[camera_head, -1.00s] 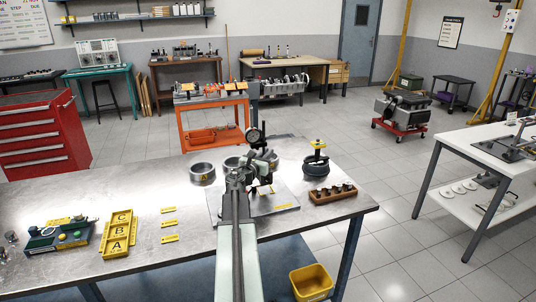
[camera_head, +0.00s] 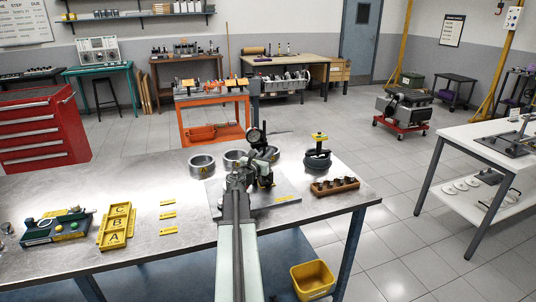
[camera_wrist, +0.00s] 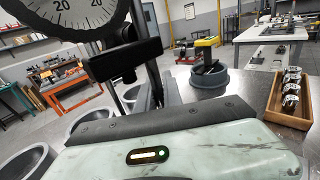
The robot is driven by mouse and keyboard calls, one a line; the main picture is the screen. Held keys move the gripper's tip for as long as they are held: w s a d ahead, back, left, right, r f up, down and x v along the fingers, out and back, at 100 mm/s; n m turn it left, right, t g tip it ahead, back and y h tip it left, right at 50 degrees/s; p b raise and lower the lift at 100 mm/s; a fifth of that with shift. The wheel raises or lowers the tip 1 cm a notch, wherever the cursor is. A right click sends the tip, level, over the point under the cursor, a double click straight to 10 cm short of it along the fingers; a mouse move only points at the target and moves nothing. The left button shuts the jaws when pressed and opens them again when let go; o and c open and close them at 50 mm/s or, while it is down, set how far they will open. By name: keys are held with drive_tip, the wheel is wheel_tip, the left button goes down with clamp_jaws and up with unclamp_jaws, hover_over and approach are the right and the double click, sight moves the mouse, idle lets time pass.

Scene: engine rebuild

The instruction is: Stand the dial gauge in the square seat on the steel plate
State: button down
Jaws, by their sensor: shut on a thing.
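The dial gauge (camera_head: 256,137) has a round dark-rimmed dial on a black post and clamp. My gripper (camera_head: 262,163) is shut on it and holds it dial up over the steel plate. The dial also shows large at the upper left of the wrist view (camera_wrist: 70,14), with its black clamp beside it. The steel plate (camera_head: 287,196) lies flat on the bench, partly covered by my arm. I cannot make out the square seat, and whether the gauge's foot touches the plate is unclear.
Several metal rings, one marked A (camera_head: 202,164), stand behind the plate. A dark ring with a yellow-topped tool (camera_head: 319,152) and a wooden rack (camera_head: 335,187) stand to the right. Yellow labels (camera_head: 167,216) and a yellow tray (camera_head: 117,227) lie left.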

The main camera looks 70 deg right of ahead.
drive_tip(key=shift+f+b, duration=0.35)
drive_tip(key=shift+b, duration=0.05)
idle(0.4)
drive_tip(key=c, duration=1.4)
unclamp_jaws()
drive_tip(key=shift+a, duration=0.1)
drive_tip(key=a, duration=0.7)
drive_tip(key=shift+w+a, duration=0.35)
drive_tip(key=shift+w, duration=0.05)
drive_tip(key=shift+s, duration=0.15)
